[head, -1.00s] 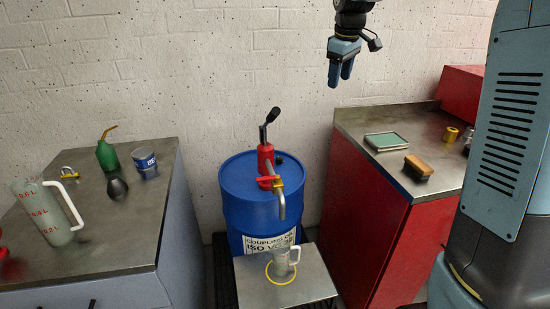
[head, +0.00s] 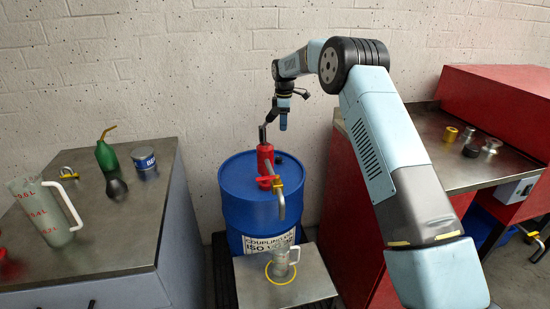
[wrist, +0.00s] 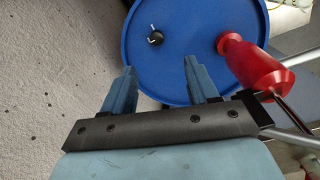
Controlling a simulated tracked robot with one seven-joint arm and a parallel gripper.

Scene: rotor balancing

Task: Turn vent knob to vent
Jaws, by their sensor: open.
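The vent knob (wrist: 155,38) is a small black knob with a white mark, on top of the blue drum (wrist: 185,75). In the head view the knob (head: 279,160) is a dark spot behind the red pump (head: 265,160). My gripper (wrist: 160,72) is open and empty. Its two blue fingers point at the drum top, and the knob appears beyond the fingertips, roughly between them and apart from them. In the head view my gripper (head: 284,122) hangs above the back of the drum, just right of the pump handle's grip.
The red pump (wrist: 252,65) stands close to the right of the knob in the wrist view. A clear jug (head: 281,262) sits on a metal stand (head: 245,280) before the drum. Workbenches flank the drum: a left one (head: 120,225) and a red one. The wall is close behind.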

